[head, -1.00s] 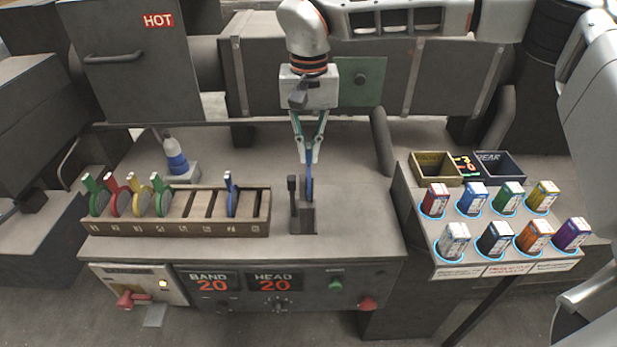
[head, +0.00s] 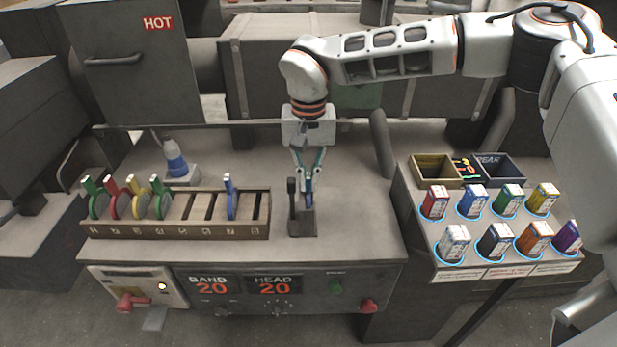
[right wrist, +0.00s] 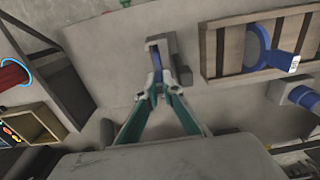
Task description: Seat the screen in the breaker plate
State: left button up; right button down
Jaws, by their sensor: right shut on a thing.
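A blue screen (head: 309,199) stands on edge in the dark breaker plate holder (head: 303,224) at the middle of the bench. Its lower part is hidden by the holder. My right gripper (head: 309,183) comes down from above and is shut on the screen's upper end. In the right wrist view the fingertips (right wrist: 158,88) meet at the blue screen (right wrist: 156,63), which lies within the grey holder (right wrist: 180,72). Whether the screen touches the bottom of the slot cannot be seen. My left gripper is not in view.
A wooden rack (head: 180,231) left of the holder carries green, red, yellow and blue screens, with some empty slots. Cartridges and two bins (head: 437,170) are at right.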

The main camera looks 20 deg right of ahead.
jog(key=c, duration=2.5)
grip_release()
jog(key=shift+f, duration=0.1)
notch_tip(320, 180, up, 12)
jog(key=shift+r, duration=0.2)
